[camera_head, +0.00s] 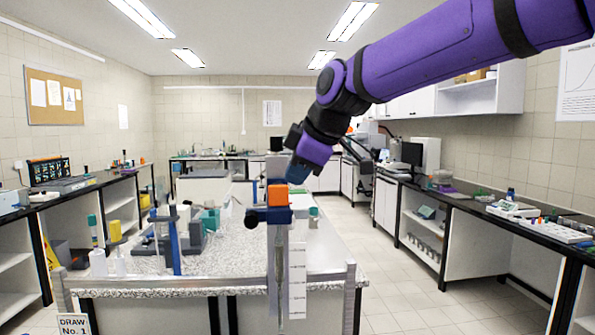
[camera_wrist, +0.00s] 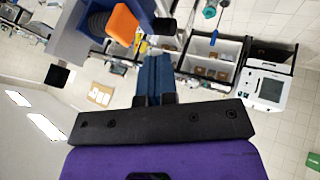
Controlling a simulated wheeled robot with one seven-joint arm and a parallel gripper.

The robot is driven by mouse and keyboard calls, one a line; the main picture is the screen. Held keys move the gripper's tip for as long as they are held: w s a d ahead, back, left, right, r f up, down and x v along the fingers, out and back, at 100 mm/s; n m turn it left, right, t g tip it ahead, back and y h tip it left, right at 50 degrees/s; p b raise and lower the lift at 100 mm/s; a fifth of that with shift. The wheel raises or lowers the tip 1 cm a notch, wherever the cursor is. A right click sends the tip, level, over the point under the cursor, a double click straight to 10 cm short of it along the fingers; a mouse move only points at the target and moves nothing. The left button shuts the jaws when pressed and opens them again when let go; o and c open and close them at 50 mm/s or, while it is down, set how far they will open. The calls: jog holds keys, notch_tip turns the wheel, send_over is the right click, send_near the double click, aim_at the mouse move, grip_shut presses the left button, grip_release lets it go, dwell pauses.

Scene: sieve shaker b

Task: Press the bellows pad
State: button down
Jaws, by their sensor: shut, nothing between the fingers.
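An orange block-shaped pad (camera_head: 279,195), which looks like the bellows pad, sits on a blue bracket (camera_head: 264,215) at the near end of the granite-topped bench. In the wrist view the orange pad (camera_wrist: 124,23) is at upper left, beside a dark ribbed part (camera_wrist: 97,23) that looks like the bellows. My gripper (camera_head: 297,174) is just above and slightly right of the pad in the head view. Its blue fingers (camera_wrist: 154,78) are closed together and hold nothing. In the wrist view the fingers are apart from the pad, to its lower right.
The bench (camera_head: 205,280) carries a blue stand (camera_head: 172,240), bottles and grey equipment left of the pad. A metal rail (camera_head: 352,280) edges its near end, with a white scale strip (camera_head: 298,280) hanging there. Floor on the right is clear up to the side counter (camera_head: 470,215).

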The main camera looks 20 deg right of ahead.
aim_at(273, 206)
jog(key=w+f, duration=0.5)
jog(key=w, duration=0.1)
jog(key=shift+w+a+f, duration=0.35)
jog(key=shift+w+f, duration=0.05)
jog(key=shift+w+d, duration=0.15)
jog(key=shift+w, duration=0.4)
